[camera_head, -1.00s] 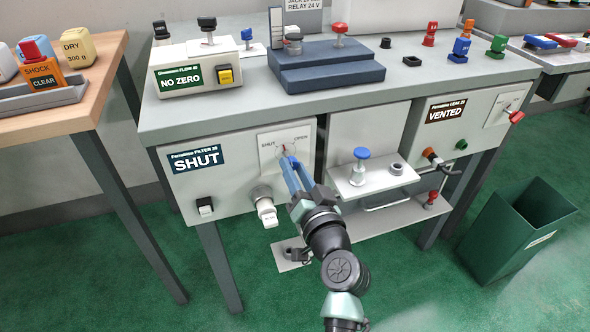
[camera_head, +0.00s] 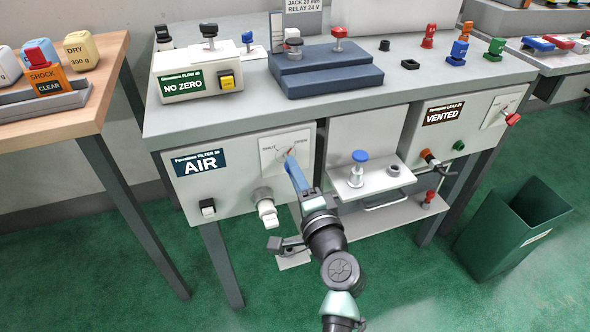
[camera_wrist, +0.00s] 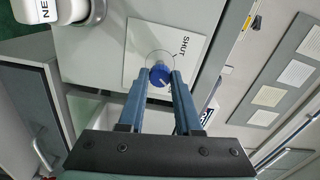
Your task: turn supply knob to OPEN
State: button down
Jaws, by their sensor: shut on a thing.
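The supply knob (camera_wrist: 159,76) is a round blue knob with a white pointer mark, on a pale plate in the wrist view. In the head view the plate (camera_head: 272,152) reads SHUT at its left and OPEN at its right. My gripper (camera_head: 291,158) reaches the plate from below, and its blue fingers cover most of the knob there. In the wrist view my gripper (camera_wrist: 160,88) is shut on the knob, one finger on each side. The display (camera_head: 200,163) on the same panel reads AIR.
A white knob (camera_head: 266,207) sticks out below the plate, with a black switch (camera_head: 208,207) to its left. A shelf (camera_head: 350,185) with a blue-topped plunger (camera_head: 358,168) stands close right of my gripper. A green bin (camera_head: 487,244) stands on the floor at right.

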jog(key=shift+m, duration=0.6)
jog(key=c, duration=0.6)
grip_release()
jog(key=p+v, duration=0.1)
jog(key=v, duration=1.2)
